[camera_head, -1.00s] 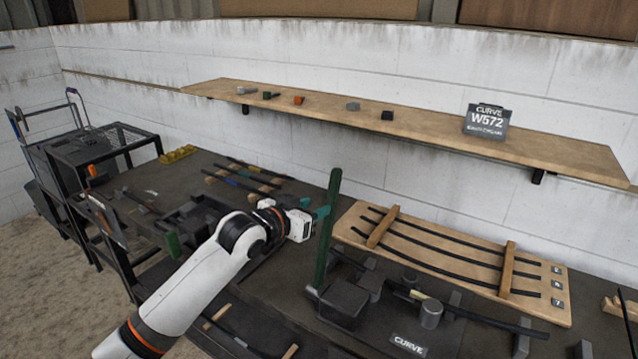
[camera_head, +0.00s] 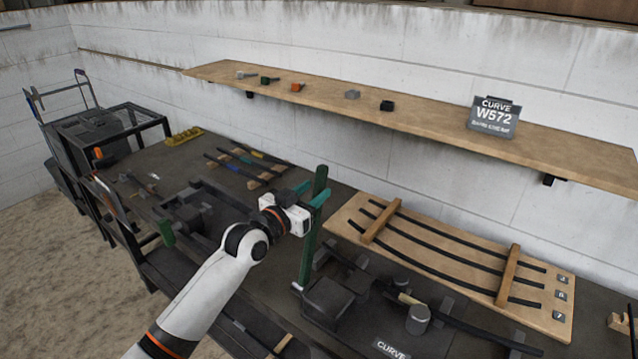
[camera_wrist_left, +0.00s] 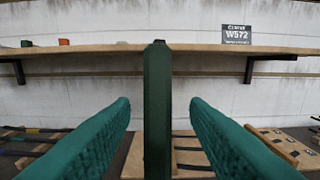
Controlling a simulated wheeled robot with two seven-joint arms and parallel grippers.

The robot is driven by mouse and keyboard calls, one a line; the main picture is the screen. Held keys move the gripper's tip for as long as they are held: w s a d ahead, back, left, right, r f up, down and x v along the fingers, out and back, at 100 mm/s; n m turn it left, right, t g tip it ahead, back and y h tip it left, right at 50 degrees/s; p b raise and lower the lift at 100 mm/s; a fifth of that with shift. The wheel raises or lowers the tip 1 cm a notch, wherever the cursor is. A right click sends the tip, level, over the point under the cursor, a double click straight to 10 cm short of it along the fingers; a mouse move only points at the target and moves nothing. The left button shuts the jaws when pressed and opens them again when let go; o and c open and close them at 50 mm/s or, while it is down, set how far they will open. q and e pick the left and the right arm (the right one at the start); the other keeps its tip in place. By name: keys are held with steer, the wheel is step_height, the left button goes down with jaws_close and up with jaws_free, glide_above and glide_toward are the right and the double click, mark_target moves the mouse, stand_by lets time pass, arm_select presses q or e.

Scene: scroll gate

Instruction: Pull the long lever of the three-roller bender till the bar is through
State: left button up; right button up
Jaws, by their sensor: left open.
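The long dark green lever (camera_head: 313,235) stands nearly upright from the three-roller bender (camera_head: 328,302) on the bench. A dark bar (camera_head: 465,327) lies along the bender past a grey roller (camera_head: 418,319) and runs out to the right. My left gripper (camera_head: 312,192) is at the lever's upper part, with its teal fingers open. In the left wrist view the lever (camera_wrist_left: 157,110) stands between the two fingers, with a gap on each side. My right gripper is out of view.
A wooden board (camera_head: 440,255) with several curved dark bars lies behind the bender. A wall shelf (camera_head: 400,108) holds small blocks and a sign (camera_head: 493,116) reading CURVE W572. A vise-like dark tool (camera_head: 190,212) stands left of my arm.

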arm_select(q)
steer(key=shift+x, duration=0.95)
steer(key=shift+w+d, duration=0.2)
steer(key=shift+w, duration=0.2)
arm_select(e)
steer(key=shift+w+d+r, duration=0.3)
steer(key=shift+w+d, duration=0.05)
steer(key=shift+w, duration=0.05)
arm_select(q)
steer(key=shift+c, duration=0.8)
steer(key=c, duration=0.6)
jaws_close()
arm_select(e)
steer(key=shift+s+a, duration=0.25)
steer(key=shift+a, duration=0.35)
